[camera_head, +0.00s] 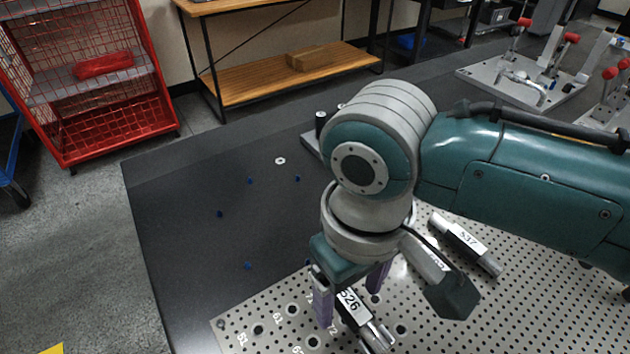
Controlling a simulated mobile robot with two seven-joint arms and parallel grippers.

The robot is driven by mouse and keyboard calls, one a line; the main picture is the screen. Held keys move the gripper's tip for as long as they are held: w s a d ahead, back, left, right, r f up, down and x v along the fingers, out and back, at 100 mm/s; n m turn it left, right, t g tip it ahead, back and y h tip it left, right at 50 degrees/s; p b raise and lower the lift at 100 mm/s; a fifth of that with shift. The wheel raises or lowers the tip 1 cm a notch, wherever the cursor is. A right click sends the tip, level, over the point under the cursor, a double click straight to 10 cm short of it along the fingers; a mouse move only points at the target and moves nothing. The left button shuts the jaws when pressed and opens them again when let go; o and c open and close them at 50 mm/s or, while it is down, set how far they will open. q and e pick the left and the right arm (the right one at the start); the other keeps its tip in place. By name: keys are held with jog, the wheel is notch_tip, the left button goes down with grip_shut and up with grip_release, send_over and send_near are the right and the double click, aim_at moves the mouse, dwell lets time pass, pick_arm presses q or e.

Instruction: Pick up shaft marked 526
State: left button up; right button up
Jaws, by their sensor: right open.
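The shaft marked 526 (353,303) lies on the perforated metal plate (460,335) at the bottom of the head view. It has a dark body, a white label and a bright metal end. My right gripper (350,300) points down over this shaft. Its two purple fingers are apart, one on each side of the shaft, and I see no contact. Part of the shaft is hidden by the gripper. My left gripper is not in view.
Another shaft marked 537 (466,246) lies on the plate to the right. My right arm hides part of the plate. Toggle clamps on a fixture plate (480,75) stand at the back right. The dark table (180,250) is mostly clear at left, with small blue pieces.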

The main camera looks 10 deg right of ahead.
jog(key=shift+f, duration=0.3)
grip_shut()
dwell(0.4)
dwell(0.8)
